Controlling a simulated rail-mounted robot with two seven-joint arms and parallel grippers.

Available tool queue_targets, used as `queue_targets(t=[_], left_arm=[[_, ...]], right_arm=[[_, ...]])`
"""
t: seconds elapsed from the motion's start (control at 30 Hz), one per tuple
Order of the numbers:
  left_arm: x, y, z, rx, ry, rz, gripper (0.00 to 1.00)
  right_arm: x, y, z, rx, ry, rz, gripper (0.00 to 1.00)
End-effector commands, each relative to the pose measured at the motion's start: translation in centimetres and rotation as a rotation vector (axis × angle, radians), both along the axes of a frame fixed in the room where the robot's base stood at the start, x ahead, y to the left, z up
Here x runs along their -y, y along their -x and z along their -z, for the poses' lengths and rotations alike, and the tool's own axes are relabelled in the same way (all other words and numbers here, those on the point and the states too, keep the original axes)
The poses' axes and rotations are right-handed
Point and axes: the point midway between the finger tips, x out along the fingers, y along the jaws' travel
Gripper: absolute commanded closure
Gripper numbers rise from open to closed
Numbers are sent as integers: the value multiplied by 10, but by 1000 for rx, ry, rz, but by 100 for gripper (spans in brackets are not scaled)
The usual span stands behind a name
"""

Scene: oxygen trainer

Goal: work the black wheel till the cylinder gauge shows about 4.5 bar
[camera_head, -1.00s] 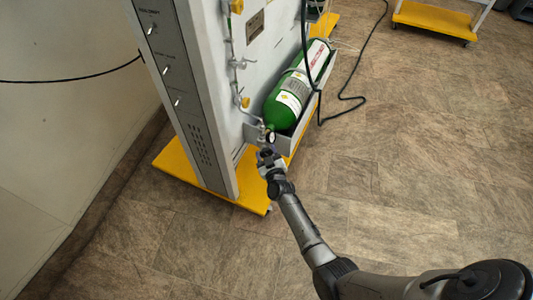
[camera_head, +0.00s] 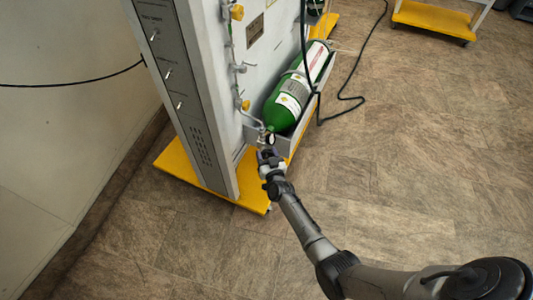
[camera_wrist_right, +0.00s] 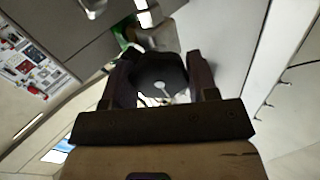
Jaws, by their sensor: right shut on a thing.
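The green cylinder (camera_head: 284,112) lies in a grey tray on the side of the trainer panel. Its small round gauge (camera_head: 270,139) shows at the valve end in the head view, too small to read. My right gripper (camera_head: 268,156) is at that valve end, just below the gauge. In the right wrist view the black wheel (camera_wrist_right: 160,72) sits between the two fingers of my right gripper (camera_wrist_right: 160,84), which is shut on it. The gauge face cannot be made out in the wrist view. My left gripper is not in view.
The trainer panel (camera_head: 182,90) stands on a yellow base (camera_head: 180,172) to the left of my right arm. Yellow knobs (camera_head: 237,12) and thin pipes run up its side.

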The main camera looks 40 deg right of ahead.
Motion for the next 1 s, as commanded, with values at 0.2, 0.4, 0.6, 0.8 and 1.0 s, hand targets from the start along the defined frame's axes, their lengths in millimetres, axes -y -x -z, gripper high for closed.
queue_targets(t=[0.2, 0.4, 0.6, 0.8, 1.0], left_arm=[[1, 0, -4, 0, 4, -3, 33], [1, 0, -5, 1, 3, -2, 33], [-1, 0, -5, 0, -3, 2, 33], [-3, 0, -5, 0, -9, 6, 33], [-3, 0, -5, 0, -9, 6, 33]], right_arm=[[0, 0, 0, 37, -94, 0, 70], [0, 0, 0, 57, -139, 0, 70], [0, 0, 0, 62, -152, 0, 70], [0, 0, 0, 62, -153, 0, 70], [0, 0, 0, 62, -152, 0, 35]])
